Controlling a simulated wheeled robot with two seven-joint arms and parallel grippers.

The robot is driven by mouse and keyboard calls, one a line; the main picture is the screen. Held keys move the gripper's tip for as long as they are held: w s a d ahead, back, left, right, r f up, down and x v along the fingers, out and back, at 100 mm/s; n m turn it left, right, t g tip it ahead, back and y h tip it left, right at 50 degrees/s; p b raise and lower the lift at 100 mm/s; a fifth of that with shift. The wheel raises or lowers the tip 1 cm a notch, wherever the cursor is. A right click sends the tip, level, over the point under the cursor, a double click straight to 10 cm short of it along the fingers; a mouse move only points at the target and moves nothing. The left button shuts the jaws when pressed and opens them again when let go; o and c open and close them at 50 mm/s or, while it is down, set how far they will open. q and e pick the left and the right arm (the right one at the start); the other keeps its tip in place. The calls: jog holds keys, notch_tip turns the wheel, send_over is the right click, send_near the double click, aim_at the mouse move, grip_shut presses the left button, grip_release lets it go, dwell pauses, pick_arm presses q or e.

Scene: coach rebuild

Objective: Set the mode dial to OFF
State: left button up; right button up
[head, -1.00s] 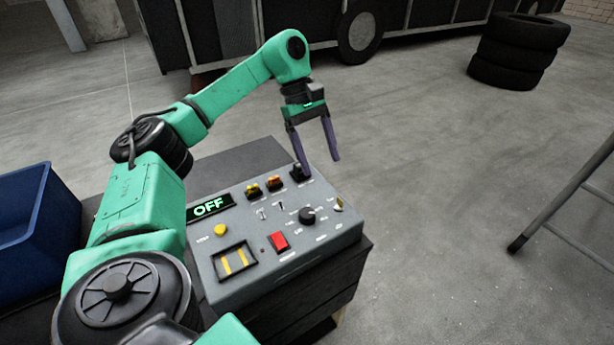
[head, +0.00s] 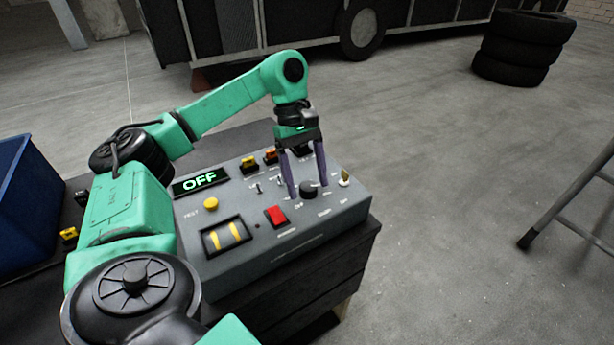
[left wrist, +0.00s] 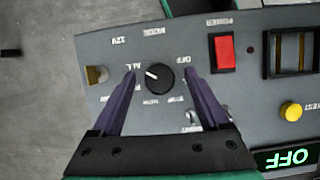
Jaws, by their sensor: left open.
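The mode dial (head: 308,189) is a round black knob on the grey control panel (head: 320,225). In the left wrist view the dial (left wrist: 160,78) has a white pointer mark aimed up-left, toward a small label that seems to read ALL. An OFF label (left wrist: 187,62) lies up-right of the dial there. My left gripper (head: 308,191) is open, pointing down, with one finger on each side of the dial. In the left wrist view gaps show between both fingers and the knob. The panel's display (head: 200,181) reads OFF in green. My right gripper is not in view.
Near the dial are a red switch (head: 276,216), a yellow button (head: 211,204), small toggles and a key-like brass knob (head: 345,178). A blue bin (head: 25,215) stands left. Stacked tyres (head: 522,48) and a ladder (head: 570,195) stand on the floor, away from the panel.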

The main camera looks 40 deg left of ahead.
pick_arm(q)
jog(key=shift+c, duration=0.3)
grip_shut()
jog(key=shift+f, duration=0.1)
